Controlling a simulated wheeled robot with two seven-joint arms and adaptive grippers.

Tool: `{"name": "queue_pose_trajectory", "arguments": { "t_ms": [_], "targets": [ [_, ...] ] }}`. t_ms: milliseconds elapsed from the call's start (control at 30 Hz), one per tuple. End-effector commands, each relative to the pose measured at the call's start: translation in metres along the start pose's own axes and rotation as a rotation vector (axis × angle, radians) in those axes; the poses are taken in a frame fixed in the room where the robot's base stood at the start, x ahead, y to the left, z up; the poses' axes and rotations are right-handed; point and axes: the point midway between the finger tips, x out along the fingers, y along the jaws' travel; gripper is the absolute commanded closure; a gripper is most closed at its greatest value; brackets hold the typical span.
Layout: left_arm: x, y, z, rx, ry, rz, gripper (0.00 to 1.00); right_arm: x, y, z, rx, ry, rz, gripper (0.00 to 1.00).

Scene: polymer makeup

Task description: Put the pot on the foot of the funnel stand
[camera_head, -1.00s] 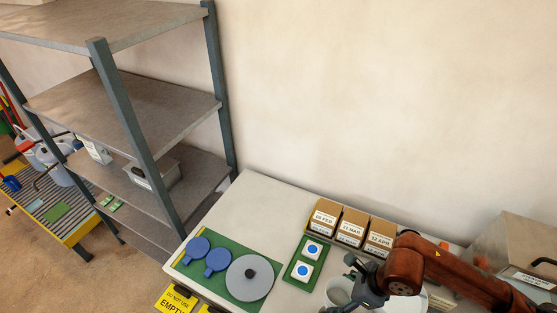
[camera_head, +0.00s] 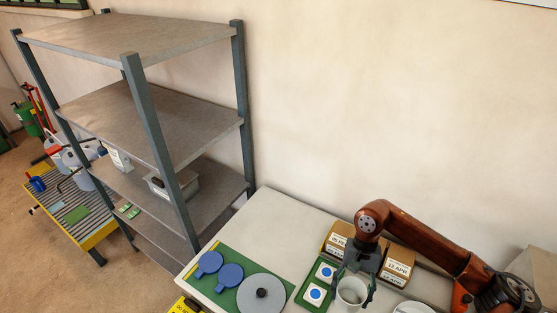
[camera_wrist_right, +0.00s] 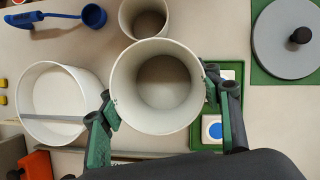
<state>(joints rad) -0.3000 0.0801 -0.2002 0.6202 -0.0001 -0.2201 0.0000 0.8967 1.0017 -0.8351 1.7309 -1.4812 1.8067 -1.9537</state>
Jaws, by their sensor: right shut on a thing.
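A white, open-topped pot (camera_head: 352,291) is in my right gripper (camera_head: 356,287) at the front of the table in the head view. In the right wrist view the pot (camera_wrist_right: 165,80) is seen from above, upright and empty inside. The green-padded fingers of my right gripper (camera_wrist_right: 160,98) are shut on it from both sides. I cannot tell whether its base touches the table. The funnel stand cannot be made out in either view. My left gripper is not in view.
Left of the pot are a green tray (camera_head: 303,293) with blue-dotted white blocks and a grey disc (camera_head: 262,294) on a green mat. Labelled boxes (camera_head: 397,264) stand behind. Another white vessel (camera_wrist_right: 145,18) and a wide white one (camera_wrist_right: 62,100) sit close by. A shelf rack (camera_head: 160,125) stands left.

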Motion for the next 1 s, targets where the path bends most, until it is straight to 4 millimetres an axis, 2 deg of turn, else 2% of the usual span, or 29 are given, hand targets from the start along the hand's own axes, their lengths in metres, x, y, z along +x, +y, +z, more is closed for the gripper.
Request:
{"name": "queue_pose_trajectory", "arguments": {
  "t_ms": [100,200,400,767,867,1000],
  "targets": [
    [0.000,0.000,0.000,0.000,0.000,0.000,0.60,-0.010,-0.002,-0.005,-0.157,0.003,0.065,0.68],
    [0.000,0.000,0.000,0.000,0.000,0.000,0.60,-0.014,-0.002,-0.007,-0.243,0.002,0.101,0.68],
    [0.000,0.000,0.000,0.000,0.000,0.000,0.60,-0.018,-0.002,-0.009,-0.301,0.002,0.123,0.68],
    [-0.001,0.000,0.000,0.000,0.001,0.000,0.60,-0.016,-0.002,-0.008,-0.287,0.001,0.116,0.68],
    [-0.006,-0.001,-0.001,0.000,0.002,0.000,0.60,-0.010,0.001,-0.006,-0.224,-0.002,0.091,0.68],
    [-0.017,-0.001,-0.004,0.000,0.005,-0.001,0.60,0.004,0.007,0.000,-0.031,-0.006,0.010,0.68]
  ]
}}
